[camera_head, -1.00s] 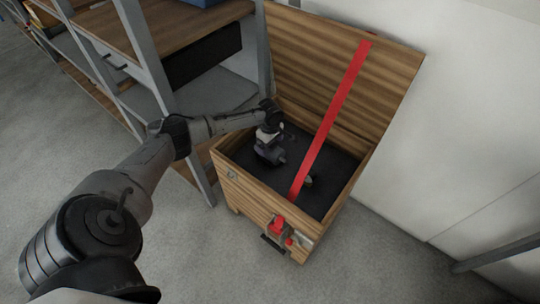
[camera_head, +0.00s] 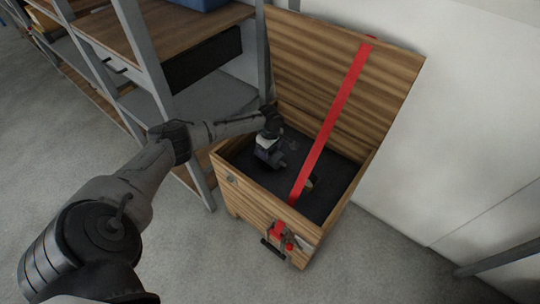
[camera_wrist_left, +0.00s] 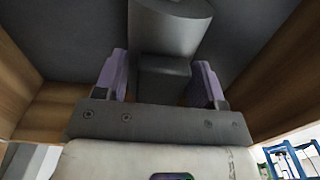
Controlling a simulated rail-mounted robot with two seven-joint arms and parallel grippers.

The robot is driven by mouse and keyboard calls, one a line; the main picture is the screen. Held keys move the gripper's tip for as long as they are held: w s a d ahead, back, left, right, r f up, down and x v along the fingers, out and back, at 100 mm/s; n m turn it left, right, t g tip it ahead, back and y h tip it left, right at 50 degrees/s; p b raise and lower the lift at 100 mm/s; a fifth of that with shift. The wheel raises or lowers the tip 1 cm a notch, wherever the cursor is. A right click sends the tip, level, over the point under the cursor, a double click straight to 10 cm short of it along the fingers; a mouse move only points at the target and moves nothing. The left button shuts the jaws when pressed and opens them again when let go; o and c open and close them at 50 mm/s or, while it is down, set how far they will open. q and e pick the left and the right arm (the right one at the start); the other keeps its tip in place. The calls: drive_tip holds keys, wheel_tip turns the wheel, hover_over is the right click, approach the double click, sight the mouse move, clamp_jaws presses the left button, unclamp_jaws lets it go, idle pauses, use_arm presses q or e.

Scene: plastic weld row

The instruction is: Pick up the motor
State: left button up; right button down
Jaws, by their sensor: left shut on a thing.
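The motor is a dark grey cylinder with a block-shaped part; in the left wrist view the motor (camera_wrist_left: 170,28) fills the top middle. My left gripper (camera_wrist_left: 162,80) has its purple-padded fingers on either side of the block part and is shut on it. In the head view my left gripper (camera_head: 268,150) is inside the open wooden crate (camera_head: 262,204), near its left side. The motor is small and dark there, largely lost against the gripper and the black crate floor. My right gripper is in neither view.
The crate's wooden lid (camera_head: 300,55) stands open at the back. A red strap (camera_head: 330,120) runs from the lid down across the opening. A small tan object (camera_head: 308,185) lies under the strap. A metal shelf (camera_head: 150,70) stands close on the left; a white wall is right.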

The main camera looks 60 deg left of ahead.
use_arm(q)
clamp_jaws()
drive_tip(key=shift+r, duration=0.15)
